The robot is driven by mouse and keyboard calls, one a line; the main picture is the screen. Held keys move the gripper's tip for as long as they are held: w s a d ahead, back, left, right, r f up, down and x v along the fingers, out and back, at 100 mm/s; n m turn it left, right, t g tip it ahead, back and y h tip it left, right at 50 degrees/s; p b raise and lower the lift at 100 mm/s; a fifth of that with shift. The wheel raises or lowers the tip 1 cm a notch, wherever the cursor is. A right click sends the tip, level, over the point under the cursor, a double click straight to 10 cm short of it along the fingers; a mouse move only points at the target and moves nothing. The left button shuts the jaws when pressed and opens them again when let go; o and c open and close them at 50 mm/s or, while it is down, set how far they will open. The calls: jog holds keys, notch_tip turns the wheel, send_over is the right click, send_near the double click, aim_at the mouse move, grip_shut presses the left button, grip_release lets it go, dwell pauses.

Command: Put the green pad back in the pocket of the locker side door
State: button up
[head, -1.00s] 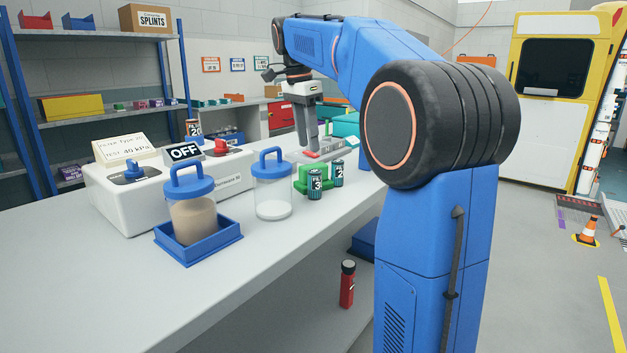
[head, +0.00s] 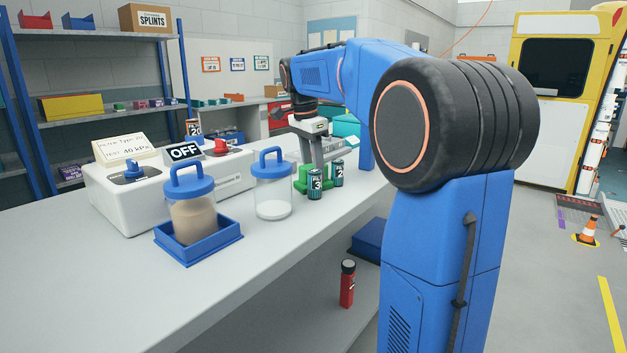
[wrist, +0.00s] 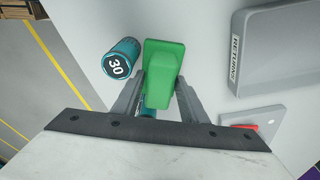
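A green block-like thing (head: 300,184), apparently the green pad, sits on the bench among small teal cylinders. In the wrist view the green pad (wrist: 162,72) shows a broad base and a raised narrower part. My gripper (wrist: 161,84) is over it, with one finger on each side of the raised part. Slim gaps seem to show between fingers and pad, so the gripper looks open. In the head view my gripper (head: 318,160) is low over the bench behind the cylinders. I cannot make out the side door's pocket.
Teal cylinders (head: 315,185) stand close by the pad; one marked 30 (wrist: 121,58) is just left of it. A grey box marked RETURNS (wrist: 279,50) lies right. Lidded jars (head: 272,185) and a white machine (head: 140,195) stand nearer. A traffic cone (head: 587,232) is on the floor.

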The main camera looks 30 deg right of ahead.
jog(key=c, duration=0.9)
jog(key=shift+c, duration=0.2)
